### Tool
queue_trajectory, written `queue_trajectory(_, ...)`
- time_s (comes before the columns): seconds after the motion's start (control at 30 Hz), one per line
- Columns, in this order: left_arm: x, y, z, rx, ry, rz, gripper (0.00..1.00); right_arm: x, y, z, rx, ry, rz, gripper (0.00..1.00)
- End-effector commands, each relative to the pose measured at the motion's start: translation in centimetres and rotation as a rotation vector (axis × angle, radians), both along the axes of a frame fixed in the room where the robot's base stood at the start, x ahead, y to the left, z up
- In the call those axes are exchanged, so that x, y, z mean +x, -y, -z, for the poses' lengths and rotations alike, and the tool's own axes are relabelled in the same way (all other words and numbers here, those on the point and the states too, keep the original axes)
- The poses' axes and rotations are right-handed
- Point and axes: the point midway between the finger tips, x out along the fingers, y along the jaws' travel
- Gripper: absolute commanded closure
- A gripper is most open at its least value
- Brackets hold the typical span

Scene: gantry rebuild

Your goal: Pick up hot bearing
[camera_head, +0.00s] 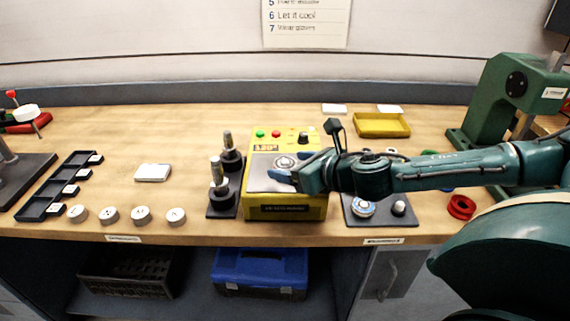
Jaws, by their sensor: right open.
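A yellow bearing heater (285,207) with a grey top plate stands at the middle of the bench. A small silver ring, which looks like the bearing (285,161), lies on that plate. My right gripper (281,179) comes in from the right, low over the front right part of the plate. Its jaws are open, with blue fingertips pointing left, just in front of the ring. I cannot tell whether they touch the plate. Nothing shows between the fingers. My left gripper is out of view.
Dark posts on stands (221,190) are close to the heater's left. A dark mat (381,217) with small parts lies right of it, partly under my arm. A yellow tray (382,127) and a green press (513,88) stand behind right. Several white discs (109,214) line the front left.

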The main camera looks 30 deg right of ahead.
Motion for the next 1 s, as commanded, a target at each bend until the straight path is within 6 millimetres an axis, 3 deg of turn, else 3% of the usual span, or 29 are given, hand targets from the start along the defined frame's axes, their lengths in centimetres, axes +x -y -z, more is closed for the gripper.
queue_trajectory(0.13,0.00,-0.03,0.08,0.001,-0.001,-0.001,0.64,-0.03,0.01,-0.01,0.000,0.000,0.000,0.31)
queue_trajectory(0.73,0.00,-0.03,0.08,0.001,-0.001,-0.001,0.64,-0.05,0.01,-0.02,0.000,0.000,0.000,0.80)
queue_trajectory(1.0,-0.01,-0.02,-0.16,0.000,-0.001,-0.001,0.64,-0.03,0.02,-0.48,0.000,0.002,0.000,0.80)
